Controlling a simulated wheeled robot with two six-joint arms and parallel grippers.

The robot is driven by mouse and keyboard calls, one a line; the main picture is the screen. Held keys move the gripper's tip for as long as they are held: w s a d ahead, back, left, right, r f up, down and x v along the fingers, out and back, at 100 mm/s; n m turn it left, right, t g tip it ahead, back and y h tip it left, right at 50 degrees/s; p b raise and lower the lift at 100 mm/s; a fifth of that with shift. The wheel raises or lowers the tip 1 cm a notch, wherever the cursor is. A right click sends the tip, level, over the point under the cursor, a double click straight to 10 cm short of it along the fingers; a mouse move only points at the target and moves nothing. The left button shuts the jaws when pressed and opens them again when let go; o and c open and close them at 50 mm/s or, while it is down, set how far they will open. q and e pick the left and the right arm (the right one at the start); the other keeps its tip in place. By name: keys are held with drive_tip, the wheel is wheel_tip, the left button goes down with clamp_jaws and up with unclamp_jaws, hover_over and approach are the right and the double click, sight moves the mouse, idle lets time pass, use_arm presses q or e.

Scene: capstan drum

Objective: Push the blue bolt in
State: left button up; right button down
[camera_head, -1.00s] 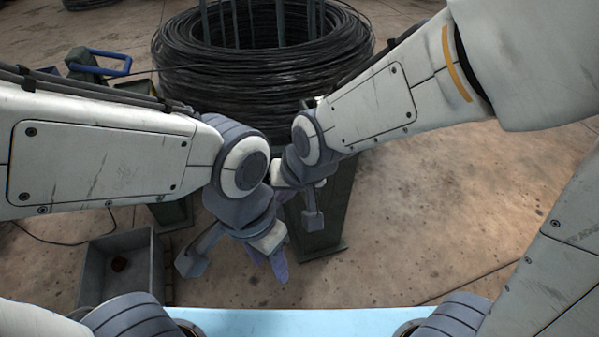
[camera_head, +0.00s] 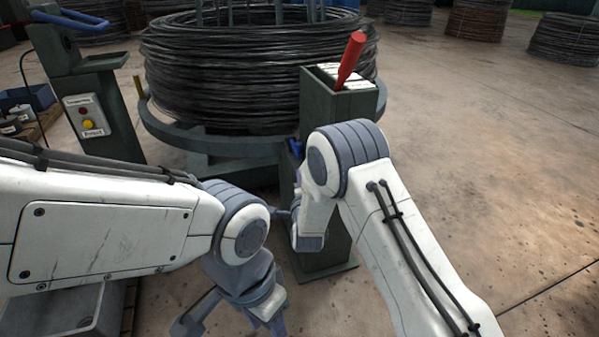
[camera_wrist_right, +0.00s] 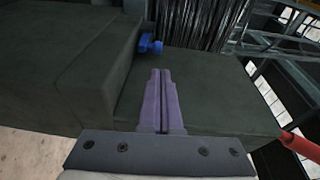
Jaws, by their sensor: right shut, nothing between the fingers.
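The blue bolt (camera_head: 297,148) sticks out from the left side of the green post (camera_head: 335,115), partly hidden behind my right arm in the head view. It also shows in the right wrist view (camera_wrist_right: 150,44), against the dark green housing. My right gripper (camera_wrist_right: 161,74) is shut and empty, its fingertips a little short of the bolt and apart from it. In the head view the right fingers are hidden by the arm. My left gripper (camera_head: 276,322) is low at the bottom of the head view, pointing down; its finger gap is unclear.
A red-handled lever (camera_head: 350,58) rises from the top of the post. A drum of black wire (camera_head: 230,75) stands on a round base behind. A control stand (camera_head: 90,115) with buttons and a blue handle is at the left. Open floor lies to the right.

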use_arm(q)
drive_tip(key=shift+f, duration=0.45)
use_arm(e)
drive_tip(key=shift+w+d+f+m, duration=0.1)
drive_tip(key=shift+d+f+m, duration=0.2)
drive_tip(key=shift+f, duration=0.25)
drive_tip(key=shift+w, duration=0.1)
drive_tip(key=b, duration=0.6)
approach(298, 148)
drive_tip(key=w, duration=0.5)
drive_tip(key=shift+w+f, duration=0.15)
drive_tip(key=shift+f, duration=0.15)
drive_tip(key=shift+w+a+r, duration=0.15)
drive_tip(key=shift+w, duration=0.65)
use_arm(q)
wheel_tip(298, 148, down, 6)
drive_tip(key=shift+f, duration=0.1)
use_arm(e)
drive_tip(key=shift+a, duration=0.1)
